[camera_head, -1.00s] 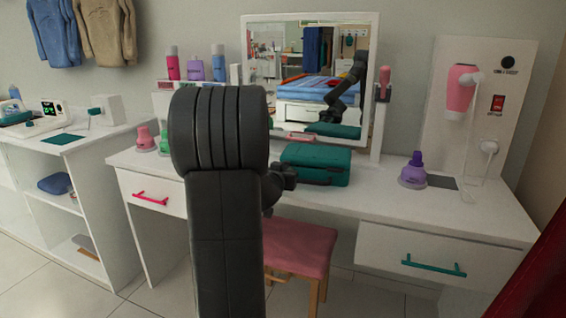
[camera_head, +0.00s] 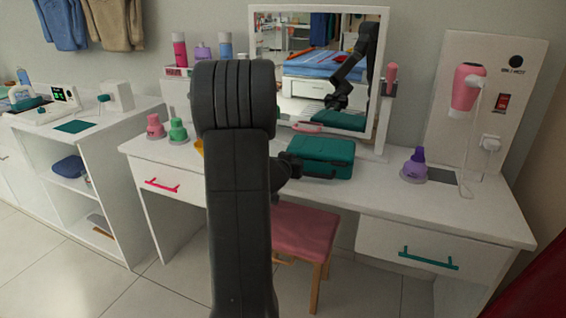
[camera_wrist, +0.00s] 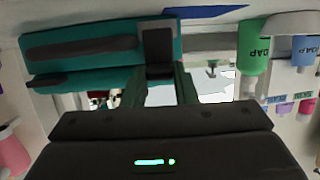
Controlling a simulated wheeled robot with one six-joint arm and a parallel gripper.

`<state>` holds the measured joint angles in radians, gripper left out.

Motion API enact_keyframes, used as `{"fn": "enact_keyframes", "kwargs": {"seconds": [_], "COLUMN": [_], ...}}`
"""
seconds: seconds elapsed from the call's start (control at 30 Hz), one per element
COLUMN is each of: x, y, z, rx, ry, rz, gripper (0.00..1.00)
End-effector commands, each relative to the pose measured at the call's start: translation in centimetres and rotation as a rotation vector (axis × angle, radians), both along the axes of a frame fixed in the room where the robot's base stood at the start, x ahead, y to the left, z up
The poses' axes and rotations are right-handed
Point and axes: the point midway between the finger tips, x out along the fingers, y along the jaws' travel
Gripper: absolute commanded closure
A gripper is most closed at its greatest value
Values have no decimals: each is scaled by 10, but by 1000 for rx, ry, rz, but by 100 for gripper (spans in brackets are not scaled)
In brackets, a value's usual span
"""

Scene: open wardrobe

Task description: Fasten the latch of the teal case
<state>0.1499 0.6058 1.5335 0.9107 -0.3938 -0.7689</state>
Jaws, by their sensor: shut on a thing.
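The teal case (camera_head: 322,150) lies with its lid down on the white dressing table, in front of the mirror. Its front side fills the upper left of the wrist view (camera_wrist: 110,74), which looks tilted over. The dark latch (camera_wrist: 158,45) shows on that side, beside a dark handle strip (camera_wrist: 80,47). My gripper (camera_wrist: 160,82) is at the latch, its two fingers close on either side of the latch's end, and is shut on it. In the head view my gripper (camera_head: 290,168) is at the case's front left; its fingertips are too small to make out there.
A purple bottle (camera_head: 415,165) stands right of the case. Green (camera_head: 177,130) and pink (camera_head: 155,126) bottles stand at the left. The mirror (camera_head: 325,75) is close behind the case. A pink stool (camera_head: 305,230) stands below. The tabletop between case and purple bottle is clear.

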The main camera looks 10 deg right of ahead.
Motion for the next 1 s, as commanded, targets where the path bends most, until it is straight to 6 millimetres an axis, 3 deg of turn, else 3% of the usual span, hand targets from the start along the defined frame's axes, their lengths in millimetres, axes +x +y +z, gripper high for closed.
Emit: {"fn": "enact_keyframes", "kwargs": {"seconds": [0.1, 0.13, 0.23, 0.67, 1.0], "x": [0, 0, 0, -9, -71], "y": [1, 1, 1, 6, 38], "z": [-1, -1, -1, 4, 27], "rx": [2, 2, 2, 1, 0], "ry": [3, 3, 3, 2, 1], "rz": [1, 1, 1, 1, 3], "gripper": [97, 73, 53, 53, 53]}}
